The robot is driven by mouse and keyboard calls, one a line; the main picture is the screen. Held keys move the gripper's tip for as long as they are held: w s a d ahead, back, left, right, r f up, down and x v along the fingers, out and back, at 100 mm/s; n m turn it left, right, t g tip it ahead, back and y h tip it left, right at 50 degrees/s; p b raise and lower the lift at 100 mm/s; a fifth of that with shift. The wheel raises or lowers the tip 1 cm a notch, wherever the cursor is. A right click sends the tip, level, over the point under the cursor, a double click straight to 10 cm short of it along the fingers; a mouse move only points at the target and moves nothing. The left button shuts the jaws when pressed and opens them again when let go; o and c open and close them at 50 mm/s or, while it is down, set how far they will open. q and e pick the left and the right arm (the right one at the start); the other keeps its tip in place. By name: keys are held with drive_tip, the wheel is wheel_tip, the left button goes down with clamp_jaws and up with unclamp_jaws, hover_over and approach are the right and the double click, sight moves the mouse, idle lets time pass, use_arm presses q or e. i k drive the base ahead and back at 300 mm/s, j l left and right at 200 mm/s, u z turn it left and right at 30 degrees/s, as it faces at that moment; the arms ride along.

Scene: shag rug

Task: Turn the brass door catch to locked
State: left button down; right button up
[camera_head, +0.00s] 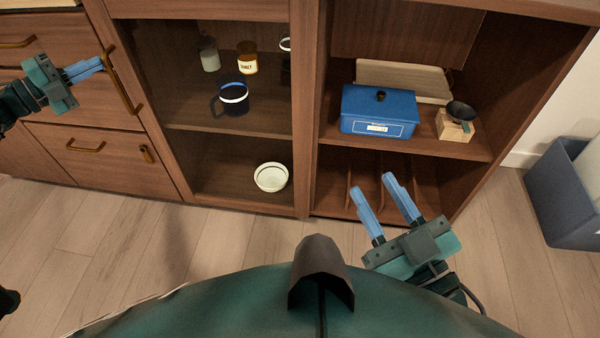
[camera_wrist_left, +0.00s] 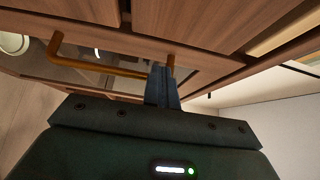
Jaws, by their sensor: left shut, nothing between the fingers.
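The small brass door catch (camera_head: 147,154) sits on the wood low on the left side, right of the lower drawer's handle; its exact turn is too small to tell. My left gripper (camera_head: 102,63) is shut and empty, above and left of the catch, with its tips close to the long brass door handle (camera_head: 125,82). In the left wrist view the fingertips (camera_wrist_left: 162,72) overlap the door handle (camera_wrist_left: 105,67); I cannot tell whether they touch it. The catch is not clearly visible there. My right gripper (camera_head: 374,184) is open and empty before the right bay.
Brass drawer handles (camera_head: 85,146) stick out at the left. Behind the dim pane are a dark mug (camera_head: 232,98), jars and a white bowl (camera_head: 271,177). The open right bay holds a blue box (camera_head: 378,111). A blue-grey bin (camera_head: 565,195) stands at right.

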sight(144, 148)
drive_tip(key=k+j, duration=0.1)
drive_tip(key=j, duration=0.3)
drive_tip(key=k+j, duration=0.1)
drive_tip(key=j, duration=0.3)
drive_tip(key=k+j, duration=0.6)
drive_tip(key=j, duration=0.2)
